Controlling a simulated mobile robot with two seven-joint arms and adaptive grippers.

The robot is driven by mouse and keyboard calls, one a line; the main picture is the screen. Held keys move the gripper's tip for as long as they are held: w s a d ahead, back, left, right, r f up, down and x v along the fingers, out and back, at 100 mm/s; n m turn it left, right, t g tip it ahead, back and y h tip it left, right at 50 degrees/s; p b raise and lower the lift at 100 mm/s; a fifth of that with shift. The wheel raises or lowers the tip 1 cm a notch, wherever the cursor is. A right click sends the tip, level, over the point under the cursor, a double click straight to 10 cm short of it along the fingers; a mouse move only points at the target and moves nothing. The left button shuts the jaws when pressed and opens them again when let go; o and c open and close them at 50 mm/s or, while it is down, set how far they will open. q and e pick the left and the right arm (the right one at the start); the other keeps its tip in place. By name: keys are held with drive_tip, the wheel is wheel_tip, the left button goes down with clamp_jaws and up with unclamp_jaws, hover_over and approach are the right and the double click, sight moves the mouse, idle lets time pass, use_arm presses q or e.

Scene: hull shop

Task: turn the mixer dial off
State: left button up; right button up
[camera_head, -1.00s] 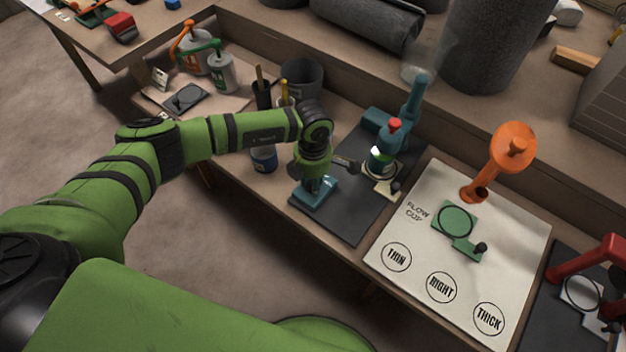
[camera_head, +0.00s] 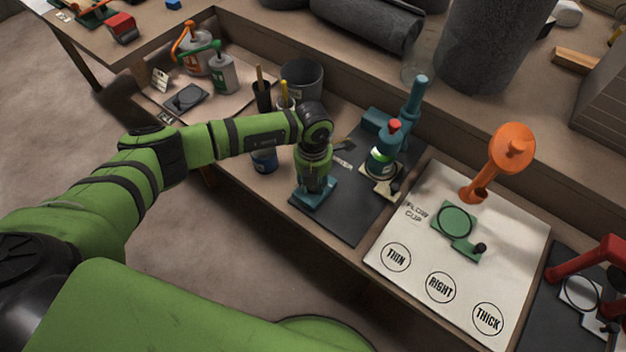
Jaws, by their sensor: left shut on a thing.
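The mixer is a teal stand with a tall column (camera_head: 414,100) at the back of a dark mat. A teal control box (camera_head: 318,196) sits at the front left of the mat. My left gripper (camera_head: 316,186) comes down onto this box from above and is shut on the dial there. The dial itself is hidden by the gripper, so its setting cannot be read. My right gripper is not in view.
A white flow cup board (camera_head: 400,281) with an orange stand (camera_head: 500,160) lies to the right. The mat's front (camera_head: 350,225) is clear.

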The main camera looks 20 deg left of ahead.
use_arm(q)
drive_tip(key=shift+n, duration=0.3)
idle(0.4)
drive_tip(key=o, duration=1.1)
drive_tip(key=shift+o, duration=0.2)
drive_tip(key=shift+r, duration=0.35)
wheel_tip(320, 180, up, 11)
drive_tip(key=shift+r, duration=0.15)
